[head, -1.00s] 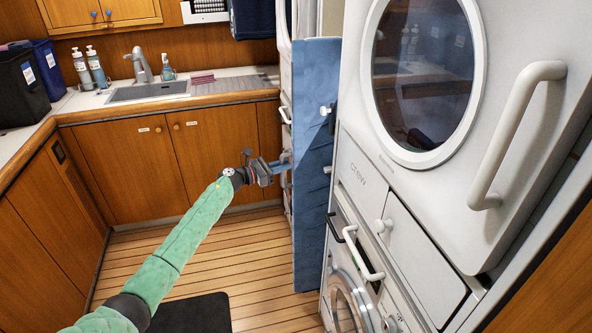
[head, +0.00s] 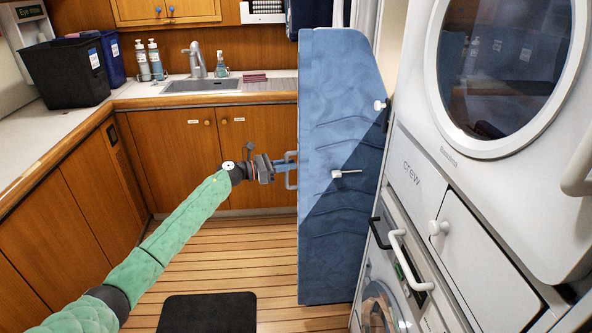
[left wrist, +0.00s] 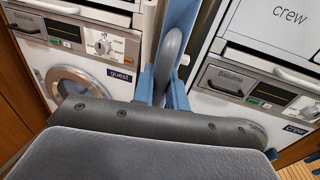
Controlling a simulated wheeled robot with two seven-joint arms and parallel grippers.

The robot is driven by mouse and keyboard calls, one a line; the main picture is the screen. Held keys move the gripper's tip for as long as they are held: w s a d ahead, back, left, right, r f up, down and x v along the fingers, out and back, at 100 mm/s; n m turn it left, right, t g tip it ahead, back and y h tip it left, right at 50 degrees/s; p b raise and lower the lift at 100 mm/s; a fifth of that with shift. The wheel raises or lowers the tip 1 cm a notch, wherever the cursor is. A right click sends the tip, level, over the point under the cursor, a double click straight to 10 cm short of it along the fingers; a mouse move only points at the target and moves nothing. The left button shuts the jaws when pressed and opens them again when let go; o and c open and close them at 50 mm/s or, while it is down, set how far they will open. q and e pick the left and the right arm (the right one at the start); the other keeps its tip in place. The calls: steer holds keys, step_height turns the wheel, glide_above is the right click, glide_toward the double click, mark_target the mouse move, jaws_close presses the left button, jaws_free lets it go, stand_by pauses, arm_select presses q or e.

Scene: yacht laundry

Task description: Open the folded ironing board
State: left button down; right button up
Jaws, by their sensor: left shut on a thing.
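The blue ironing board (head: 335,240) stands upright beside the machines on the right, its broad face turned toward me. A white knob (head: 379,105) and a white lever-like catch (head: 345,173) show on its face. A grey handle (head: 291,182) sticks out from its left edge. My left gripper (head: 288,166) is shut on this handle. In the left wrist view the curved grey handle (left wrist: 172,55) stands between the blue fingers of my left gripper (left wrist: 162,88), and the board shows edge-on behind it. My right gripper is not in view.
White machines with a "crew" drawer (head: 420,172) and protruding handles (head: 402,262) stand close to the board's right. A counter with a sink (head: 200,87) runs along the back. A dark mat (head: 207,312) lies on the wooden floor, which is otherwise clear left of the board.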

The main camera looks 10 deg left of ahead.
arm_select(q)
steer(key=shift+w+b+v, duration=0.15)
steer(key=shift+b+v, duration=0.3)
steer(key=shift+v, duration=0.35)
steer(key=shift+w+b+v, duration=0.15)
steer(key=shift+b+v, duration=0.3)
steer(key=shift+v, duration=0.4)
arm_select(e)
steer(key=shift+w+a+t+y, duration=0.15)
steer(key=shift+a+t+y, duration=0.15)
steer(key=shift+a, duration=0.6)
arm_select(q)
steer(key=shift+a, duration=0.15)
steer(key=c, duration=1.5)
jaws_free()
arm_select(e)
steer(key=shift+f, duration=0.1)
